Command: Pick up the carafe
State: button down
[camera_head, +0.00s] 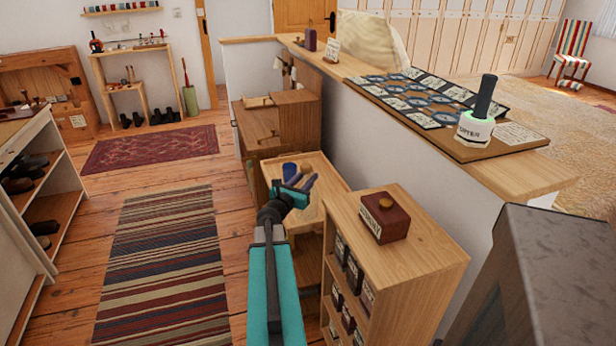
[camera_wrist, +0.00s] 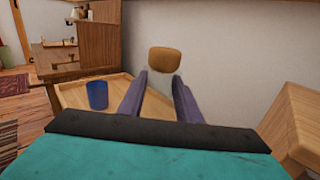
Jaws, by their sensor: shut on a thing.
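My gripper (camera_head: 305,179) reaches over a low wooden stand, its two purple fingers pointing away from me. In the wrist view the gripper (camera_wrist: 160,76) is shut on the carafe (camera_wrist: 165,60), of which I make out only a brown, rounded, cork-like top between and just beyond the fingertips. The rest of the carafe is not clearly visible, and I cannot tell whether its base touches the stand. In the head view the brown top of the carafe (camera_head: 306,168) shows small behind the fingers.
A blue cup (camera_wrist: 97,95) stands on the wooden stand (camera_wrist: 70,97), left of my gripper. A white half-wall (camera_head: 370,150) rises to the right. A wooden shelf unit (camera_head: 425,240) with a dark red box (camera_head: 385,217) on top is close at right. Striped rug (camera_head: 160,265) and floor lie open at left.

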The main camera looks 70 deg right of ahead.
jog(key=s+a+r+p, duration=0.1)
jog(key=s+a+p, duration=0.1)
jog(key=a+p, duration=0.9)
jog(key=shift+a+r, duration=0.2)
jog(key=shift+a, duration=0.45)
dwell(0.4)
jog(key=shift+a+f+p, duration=0.1)
jog(key=shift+a+p, duration=0.05)
jog(key=shift+p, duration=0.2)
dwell(0.5)
jog(key=shift+w, duration=0.15)
